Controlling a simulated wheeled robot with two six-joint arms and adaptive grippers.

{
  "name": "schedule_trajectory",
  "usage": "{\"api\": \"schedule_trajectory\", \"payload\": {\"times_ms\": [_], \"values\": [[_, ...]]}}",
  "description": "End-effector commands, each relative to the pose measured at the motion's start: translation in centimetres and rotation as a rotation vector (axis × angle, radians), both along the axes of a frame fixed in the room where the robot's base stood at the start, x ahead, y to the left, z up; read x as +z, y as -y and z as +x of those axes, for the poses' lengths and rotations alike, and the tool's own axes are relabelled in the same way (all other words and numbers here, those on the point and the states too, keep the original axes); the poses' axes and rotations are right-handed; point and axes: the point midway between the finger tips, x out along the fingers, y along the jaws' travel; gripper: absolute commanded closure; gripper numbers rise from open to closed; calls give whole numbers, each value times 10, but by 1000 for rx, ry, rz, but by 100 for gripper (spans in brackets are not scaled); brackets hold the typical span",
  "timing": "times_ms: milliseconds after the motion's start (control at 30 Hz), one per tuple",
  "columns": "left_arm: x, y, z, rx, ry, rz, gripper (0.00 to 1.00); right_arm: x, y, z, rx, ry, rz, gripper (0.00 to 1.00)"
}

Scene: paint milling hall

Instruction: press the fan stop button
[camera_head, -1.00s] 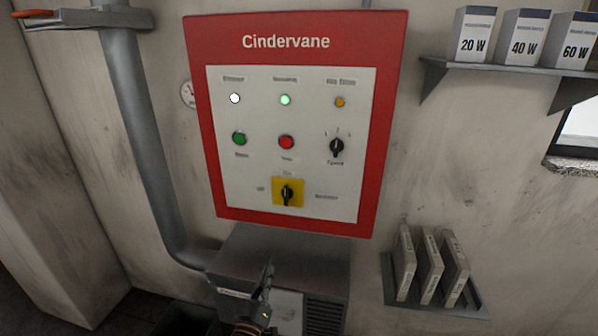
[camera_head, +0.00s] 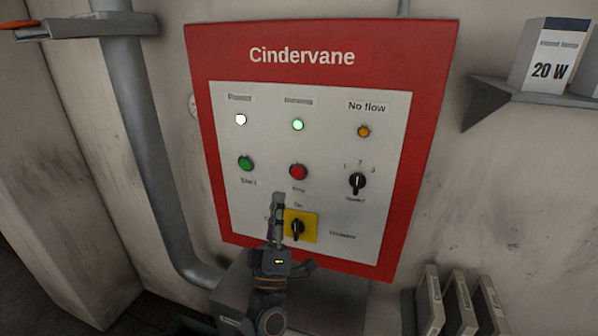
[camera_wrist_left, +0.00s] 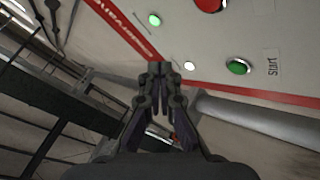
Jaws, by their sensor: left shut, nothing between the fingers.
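The red-framed Cindervane panel (camera_head: 322,58) hangs on the wall in the head view. The red button (camera_head: 298,172), its label blurred, sits mid-panel, right of the green start button (camera_head: 246,163). My left gripper (camera_head: 278,198) is shut and empty, pointing up in front of the panel, its tips a little below and left of the red button. Whether it touches the panel cannot be told. The left wrist view shows the shut fingers (camera_wrist_left: 160,70), the red button (camera_wrist_left: 208,3) cut by the top edge, and the green start button (camera_wrist_left: 238,66). My right gripper is out of view.
A yellow-plated rotary switch (camera_head: 312,220) is just right of my gripper. A black speed knob (camera_head: 357,182) and white, green and amber lamps (camera_head: 363,131) are on the panel. A grey box (camera_head: 335,300) is below, a pipe (camera_head: 150,150) left, a shelf (camera_head: 545,100) right.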

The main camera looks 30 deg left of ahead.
Motion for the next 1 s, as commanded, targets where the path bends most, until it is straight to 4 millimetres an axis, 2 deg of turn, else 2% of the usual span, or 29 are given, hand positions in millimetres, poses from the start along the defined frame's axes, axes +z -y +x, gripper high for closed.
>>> {"api": "schedule_trajectory", "payload": {"times_ms": [233,700,1000], "values": [[0,-3,14,0,1,1,100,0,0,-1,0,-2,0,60],[-1,-18,75,0,0,2,100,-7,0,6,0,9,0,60],[0,-21,86,0,-2,0,100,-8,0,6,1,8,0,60]]}}
